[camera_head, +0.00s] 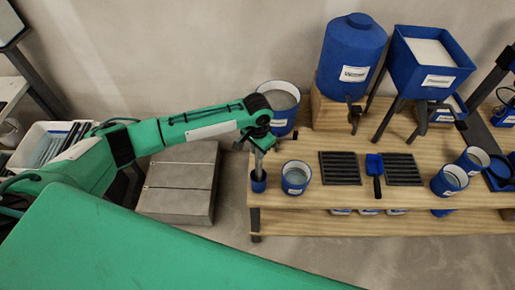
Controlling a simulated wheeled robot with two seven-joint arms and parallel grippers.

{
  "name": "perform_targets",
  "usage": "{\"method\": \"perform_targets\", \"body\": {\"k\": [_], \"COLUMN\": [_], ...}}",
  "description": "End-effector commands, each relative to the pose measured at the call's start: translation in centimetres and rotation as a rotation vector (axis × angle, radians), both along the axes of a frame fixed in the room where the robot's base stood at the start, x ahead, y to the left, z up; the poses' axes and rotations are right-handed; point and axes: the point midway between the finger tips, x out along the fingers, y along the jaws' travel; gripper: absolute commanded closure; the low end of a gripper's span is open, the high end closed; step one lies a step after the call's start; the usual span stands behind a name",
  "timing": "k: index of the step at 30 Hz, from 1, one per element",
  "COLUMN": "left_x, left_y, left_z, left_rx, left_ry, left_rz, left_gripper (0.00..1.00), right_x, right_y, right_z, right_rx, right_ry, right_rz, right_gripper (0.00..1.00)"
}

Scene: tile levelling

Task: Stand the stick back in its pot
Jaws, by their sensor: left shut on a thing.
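The small dark blue pot (258,184) stands at the left front corner of the wooden bench. The stick (259,164) is a short greyish piece, close to upright, between the gripper and the pot. Its lower end is at or inside the pot's mouth; I cannot tell how deep. My left gripper (259,146) is right above the pot, pointing down, shut on the stick and hiding its upper part. My right gripper is not in view.
A blue cup (296,178) stands close right of the pot, and a larger blue bucket (279,104) stands behind. Black grates (340,168) and a blue scoop (375,166) lie further right. A blue tank (350,50) and hopper (428,62) stand at the back.

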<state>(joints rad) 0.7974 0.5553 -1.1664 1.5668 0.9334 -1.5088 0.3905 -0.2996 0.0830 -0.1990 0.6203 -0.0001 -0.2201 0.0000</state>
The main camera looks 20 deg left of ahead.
Motion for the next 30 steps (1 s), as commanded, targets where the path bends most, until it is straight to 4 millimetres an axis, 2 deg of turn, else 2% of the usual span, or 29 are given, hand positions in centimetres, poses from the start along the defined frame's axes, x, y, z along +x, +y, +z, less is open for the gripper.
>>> {"method": "perform_targets", "body": {"k": [3,4,7,8,16,20,23,30], "left_x": [0.0,0.0,0.0,0.0,0.0,0.1,0.1,0.1], "left_y": [0.0,0.0,0.0,0.0,0.0,0.0,0.0,0.0], "left_z": [0.0,0.0,0.0,0.0,0.0,0.8,2.3,7.8], "left_rx": [0.000,0.000,0.000,0.000,0.000,-0.001,-0.001,-0.002], "left_ry": [0.000,0.000,0.000,0.000,0.000,-0.002,-0.003,-0.005], "left_rz": [0.000,0.000,0.000,0.000,0.000,0.000,-0.001,-0.002], "left_gripper": [1.00,0.80,0.61,0.57,0.57,0.57,0.57,0.57], "right_x": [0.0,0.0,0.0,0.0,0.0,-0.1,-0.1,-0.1], "right_y": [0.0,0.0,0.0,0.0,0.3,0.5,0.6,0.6], "right_z": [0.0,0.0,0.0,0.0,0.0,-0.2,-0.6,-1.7], "right_rx": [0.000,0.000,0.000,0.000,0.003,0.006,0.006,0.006], "right_ry": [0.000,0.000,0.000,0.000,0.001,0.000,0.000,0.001], "right_rz": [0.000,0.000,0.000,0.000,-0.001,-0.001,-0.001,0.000], "right_gripper": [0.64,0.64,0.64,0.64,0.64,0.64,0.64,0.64]}}
